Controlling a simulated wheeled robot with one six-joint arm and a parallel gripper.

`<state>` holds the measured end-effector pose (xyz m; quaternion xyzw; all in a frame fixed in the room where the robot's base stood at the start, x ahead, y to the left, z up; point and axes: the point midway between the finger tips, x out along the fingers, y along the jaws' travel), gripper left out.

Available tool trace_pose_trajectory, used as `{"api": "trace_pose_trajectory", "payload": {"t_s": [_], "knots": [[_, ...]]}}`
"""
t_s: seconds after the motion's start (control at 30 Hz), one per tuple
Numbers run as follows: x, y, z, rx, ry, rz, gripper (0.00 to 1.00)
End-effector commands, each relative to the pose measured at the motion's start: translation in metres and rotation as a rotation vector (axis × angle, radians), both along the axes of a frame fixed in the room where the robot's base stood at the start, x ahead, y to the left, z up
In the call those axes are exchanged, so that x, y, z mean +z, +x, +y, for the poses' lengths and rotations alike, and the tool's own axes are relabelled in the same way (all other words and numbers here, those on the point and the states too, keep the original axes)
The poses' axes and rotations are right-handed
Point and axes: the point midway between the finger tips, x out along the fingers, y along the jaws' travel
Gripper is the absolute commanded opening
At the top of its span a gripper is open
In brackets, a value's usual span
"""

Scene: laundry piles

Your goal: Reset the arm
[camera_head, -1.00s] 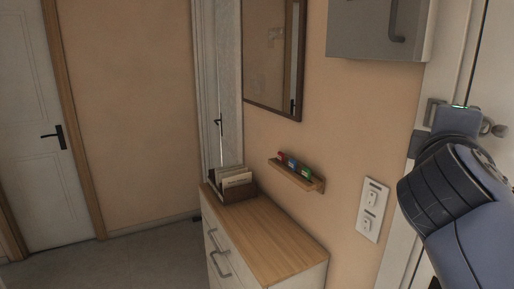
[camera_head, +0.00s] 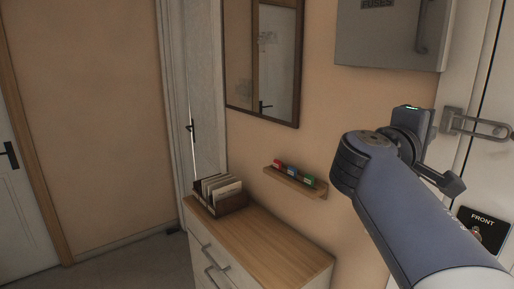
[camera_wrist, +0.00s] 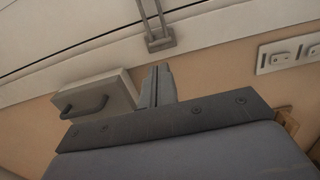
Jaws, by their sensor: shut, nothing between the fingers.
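My gripper (camera_wrist: 158,84) shows in the wrist view as two grey fingers pressed together, with nothing between them. It points up past a dark plate with bolts. In the head view my blue-grey arm is bent in the right part of the picture, in front of the wall and the white door. The gripper's fingers are hard to make out there. The gripper appears empty and apart from the wall fittings.
A dresser (camera_head: 262,240) with a card box (camera_head: 222,196) stands along the wall. Above it are a small shelf (camera_head: 296,184) and a mirror (camera_head: 262,55). A grey fuse box (camera_head: 390,32), door latch (camera_head: 478,125) and wall switches (camera_wrist: 290,54) are near the arm. Floor at left is clear.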

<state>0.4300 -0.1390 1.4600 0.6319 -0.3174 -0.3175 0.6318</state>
Motion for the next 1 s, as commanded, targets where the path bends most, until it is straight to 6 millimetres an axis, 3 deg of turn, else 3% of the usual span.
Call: {"api": "trace_pose_trajectory", "payload": {"t_s": [0.47, 1.0], "knots": [[0.002, 0.023, 0.013, -0.194, -0.002, 0.001, 0.00], [0.000, 0.025, 0.014, -0.222, 0.000, 0.000, 0.00]]}}
